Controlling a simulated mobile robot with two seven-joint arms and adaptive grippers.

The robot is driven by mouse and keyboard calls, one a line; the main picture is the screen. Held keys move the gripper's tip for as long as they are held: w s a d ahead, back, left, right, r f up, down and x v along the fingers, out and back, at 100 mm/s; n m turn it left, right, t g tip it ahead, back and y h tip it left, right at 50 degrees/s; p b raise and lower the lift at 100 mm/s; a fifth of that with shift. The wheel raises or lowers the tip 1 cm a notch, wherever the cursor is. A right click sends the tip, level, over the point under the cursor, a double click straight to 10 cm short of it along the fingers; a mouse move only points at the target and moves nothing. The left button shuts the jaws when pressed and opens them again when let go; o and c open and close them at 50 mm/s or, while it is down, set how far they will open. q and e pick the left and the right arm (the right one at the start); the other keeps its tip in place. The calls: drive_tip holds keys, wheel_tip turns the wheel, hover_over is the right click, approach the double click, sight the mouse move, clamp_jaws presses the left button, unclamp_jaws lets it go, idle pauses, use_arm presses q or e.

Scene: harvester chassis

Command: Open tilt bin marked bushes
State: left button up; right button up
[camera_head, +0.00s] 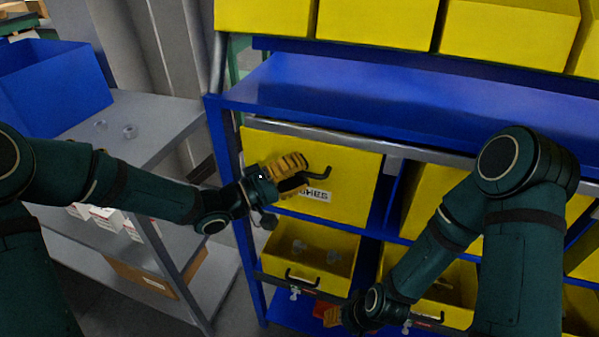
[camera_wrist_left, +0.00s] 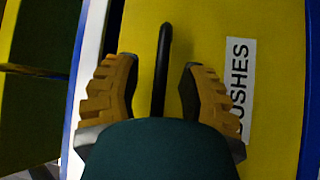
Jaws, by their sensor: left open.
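The yellow tilt bin (camera_head: 345,165) sits in the blue rack under a grey rail, its front upright and shut. Its white label (camera_head: 312,194) is partly covered in the head view; in the left wrist view the label (camera_wrist_left: 238,85) reads "USHES", its start hidden by a finger. The bin's black handle (camera_head: 318,174) sticks out above the label. My left gripper (camera_head: 298,176) is at the handle. In the left wrist view the open fingers (camera_wrist_left: 161,66) stand either side of the handle (camera_wrist_left: 162,60), with gaps on both sides. My right gripper (camera_head: 340,316) is low by the bottom bins, its fingers unclear.
Below, a yellow bin (camera_head: 310,250) stands open with small parts inside. More yellow bins fill the rack to the right and the top. A blue shelf (camera_head: 400,95) runs above the bin. At left, a grey shelf unit (camera_head: 125,105) carries a blue box (camera_head: 55,85).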

use_arm(q)
clamp_jaws()
idle(0.4)
